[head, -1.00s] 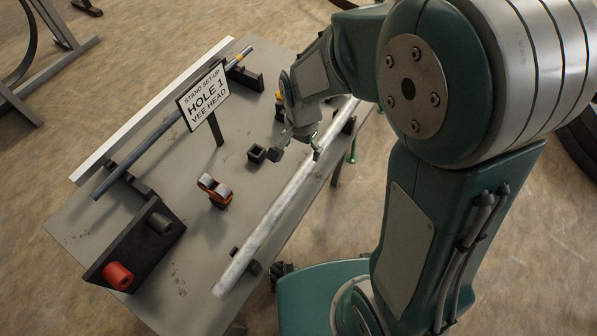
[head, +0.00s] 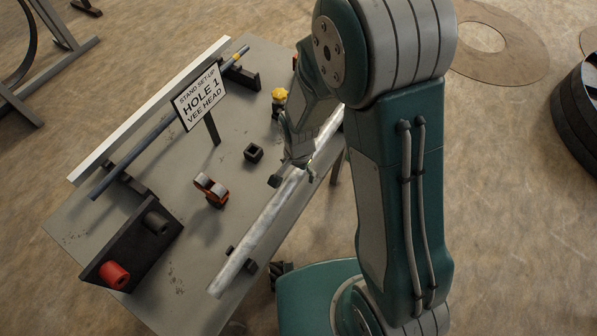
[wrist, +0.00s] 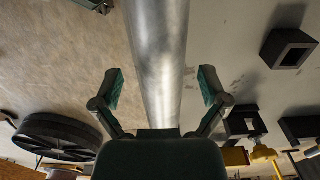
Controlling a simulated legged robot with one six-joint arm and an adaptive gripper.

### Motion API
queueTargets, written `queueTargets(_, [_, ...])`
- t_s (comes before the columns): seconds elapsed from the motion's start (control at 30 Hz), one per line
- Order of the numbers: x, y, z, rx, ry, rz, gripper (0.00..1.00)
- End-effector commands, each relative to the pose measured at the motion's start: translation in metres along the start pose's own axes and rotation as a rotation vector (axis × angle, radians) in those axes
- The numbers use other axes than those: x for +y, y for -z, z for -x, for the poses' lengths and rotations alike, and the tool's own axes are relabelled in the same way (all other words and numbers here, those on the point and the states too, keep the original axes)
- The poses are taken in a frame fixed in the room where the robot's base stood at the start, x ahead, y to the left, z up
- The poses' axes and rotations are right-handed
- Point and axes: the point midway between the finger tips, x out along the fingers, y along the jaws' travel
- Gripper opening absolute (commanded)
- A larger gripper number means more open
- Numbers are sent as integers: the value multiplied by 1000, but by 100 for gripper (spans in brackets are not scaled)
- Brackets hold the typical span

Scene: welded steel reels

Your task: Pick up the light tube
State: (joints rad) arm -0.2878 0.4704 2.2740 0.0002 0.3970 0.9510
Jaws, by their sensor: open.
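The light tube (head: 262,229) is a long, pale, silvery bar lying along the right side of the grey table, with its near end raised on a small dark support (head: 246,262). My gripper (head: 292,178) is over the far half of the tube and hides part of it. In the wrist view the tube (wrist: 158,50) runs lengthwise between my open fingers (wrist: 161,87), with a gap on both sides. I cannot tell how far the fingertips are above or below it.
A dark tube (head: 143,162) lies along the table's left side, by a sign (head: 201,97) reading "HOLE 1 VEE HEAD". A black bracket (head: 130,240) with red and black cylinders, an orange roller head (head: 211,189), a square socket (head: 254,152) and a yellow-topped part (head: 279,96) stand on the table.

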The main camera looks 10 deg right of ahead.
Motion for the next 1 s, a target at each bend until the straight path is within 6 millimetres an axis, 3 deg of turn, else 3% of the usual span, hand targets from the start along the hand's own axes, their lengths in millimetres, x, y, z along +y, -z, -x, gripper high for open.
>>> queueTargets(0.1, [-1, 0, 0, 0, 0, 1, 90])
queueTargets(0.3, [-1, 0, 0, 0, 0, 1, 1])
queueTargets(0.7, [-1, 0, 4, 1, 3, 1, 0])
queueTargets(0.93, [-2, 1, 34, 5, 7, 1, 0])
queueTargets(1.0, [3, -8, 44, 4, 5, 4, 0])
